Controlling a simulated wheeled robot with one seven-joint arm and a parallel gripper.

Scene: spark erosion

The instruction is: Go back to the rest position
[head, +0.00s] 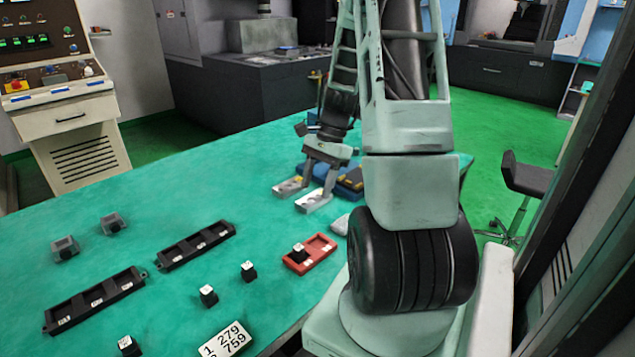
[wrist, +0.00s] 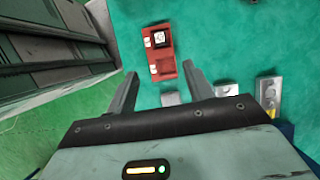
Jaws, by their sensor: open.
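My gripper (head: 302,194) is open and empty above the green table (head: 150,220), near its right side. It also shows in the wrist view (wrist: 162,92), with its two fingers spread apart. My arm stands at the right in the head view and hides part of the table behind it. A red tray (head: 322,243) with a small black block (head: 299,253) in it lies below the gripper in the head view. The tray shows in the wrist view (wrist: 162,60), beyond the fingertips and apart from them.
Two black racks (head: 95,300) (head: 196,246) and several small black blocks (head: 208,295) lie on the table. A number card (head: 224,340) is at the front edge. A blue object (head: 345,182) sits behind the gripper. A control console (head: 72,100) stands at the left, a stool (head: 528,182) at the right.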

